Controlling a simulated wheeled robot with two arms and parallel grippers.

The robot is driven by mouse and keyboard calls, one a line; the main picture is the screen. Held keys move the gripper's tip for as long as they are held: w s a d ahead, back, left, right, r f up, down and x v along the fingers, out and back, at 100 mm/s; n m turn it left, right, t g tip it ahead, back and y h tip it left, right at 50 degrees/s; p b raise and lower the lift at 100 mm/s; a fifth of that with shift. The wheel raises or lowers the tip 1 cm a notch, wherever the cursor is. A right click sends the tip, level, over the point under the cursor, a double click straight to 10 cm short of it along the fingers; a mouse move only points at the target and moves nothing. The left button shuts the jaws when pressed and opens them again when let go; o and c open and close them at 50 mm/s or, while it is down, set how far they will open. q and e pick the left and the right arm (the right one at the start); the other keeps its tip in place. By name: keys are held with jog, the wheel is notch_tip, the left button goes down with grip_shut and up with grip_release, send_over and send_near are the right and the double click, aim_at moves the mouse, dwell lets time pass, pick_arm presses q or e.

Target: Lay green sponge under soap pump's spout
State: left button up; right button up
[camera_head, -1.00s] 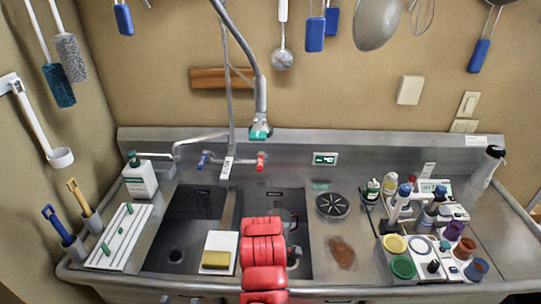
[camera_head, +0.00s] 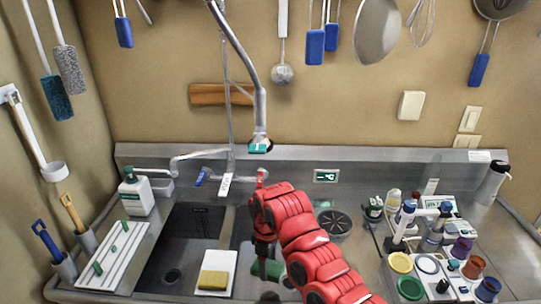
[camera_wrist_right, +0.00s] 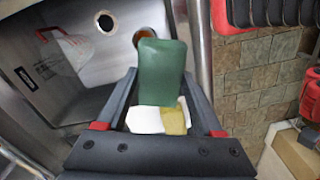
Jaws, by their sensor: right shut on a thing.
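The green sponge (camera_wrist_right: 162,68) is held between the fingers of my right gripper (camera_wrist_right: 160,82) in the right wrist view. In the head view my right gripper (camera_head: 265,262) hangs over the right basin, and the sponge's green (camera_head: 274,270) shows beside its fingers, partly hidden. The soap pump (camera_head: 137,196) is a white bottle with a green top, standing upright at the back left of the sink deck. Its spout (camera_head: 154,171) points right, toward the basins. Sponge and pump are well apart. My left gripper is not in view.
A yellow sponge (camera_head: 213,281) lies on a white tray (camera_head: 229,262) between the basins. A ribbed white board (camera_head: 113,268) with green strips lies front left of the pump. The faucet (camera_head: 200,155) reaches over the left basin (camera_head: 180,245). Bottles and jars crowd the right.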

jog(key=w+d+r+m+b, duration=0.2)
jog(key=d+m+b, duration=0.1)
jog(key=d+m, duration=0.4)
jog(key=w+d+r+m+b, duration=0.3)
jog(key=d+m, duration=0.3)
jog(key=d, duration=0.4)
jog(key=shift+d+m+b, duration=0.35)
jog(key=shift+m, duration=0.05)
jog(key=shift+w+r, duration=0.1)
